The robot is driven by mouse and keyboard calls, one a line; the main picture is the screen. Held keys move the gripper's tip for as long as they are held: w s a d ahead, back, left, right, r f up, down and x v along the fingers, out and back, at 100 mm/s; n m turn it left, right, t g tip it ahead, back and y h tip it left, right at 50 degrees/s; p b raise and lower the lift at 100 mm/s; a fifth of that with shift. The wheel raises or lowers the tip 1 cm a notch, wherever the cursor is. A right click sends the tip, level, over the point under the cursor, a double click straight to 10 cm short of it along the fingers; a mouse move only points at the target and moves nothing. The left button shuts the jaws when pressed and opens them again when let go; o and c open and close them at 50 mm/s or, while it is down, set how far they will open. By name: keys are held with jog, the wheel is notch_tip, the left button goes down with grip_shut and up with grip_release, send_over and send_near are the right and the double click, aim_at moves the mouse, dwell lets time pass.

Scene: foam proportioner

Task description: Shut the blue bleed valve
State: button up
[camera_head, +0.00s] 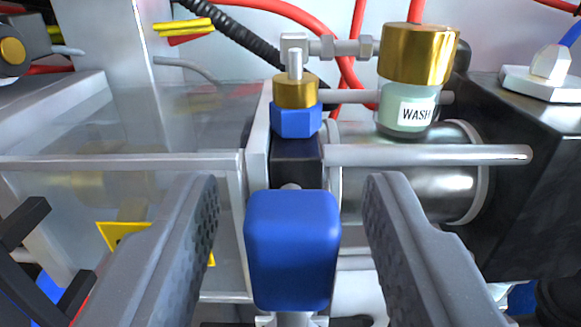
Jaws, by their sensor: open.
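The blue bleed valve handle (293,248) is a rounded blue block at the lower middle of the view. It sits in front of a dark valve body (296,170) topped by a blue hex nut (296,121) and a brass collar (295,91). My gripper (293,200) is open, with one grey finger on each side of the blue handle. Visible gaps separate both fingers from the handle. The handle's lower stem is partly hidden below it.
A brass-capped bottle labelled WASH (408,112) stands right of the valve, above a metal cylinder (410,190). A horizontal rod (440,155) crosses in front of the cylinder. A clear panel (120,130) is at left, a black block (535,150) at right. Red hoses run behind.

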jog(key=shift+w, duration=0.3)
grip_shut()
jog(key=shift+a, duration=0.1)
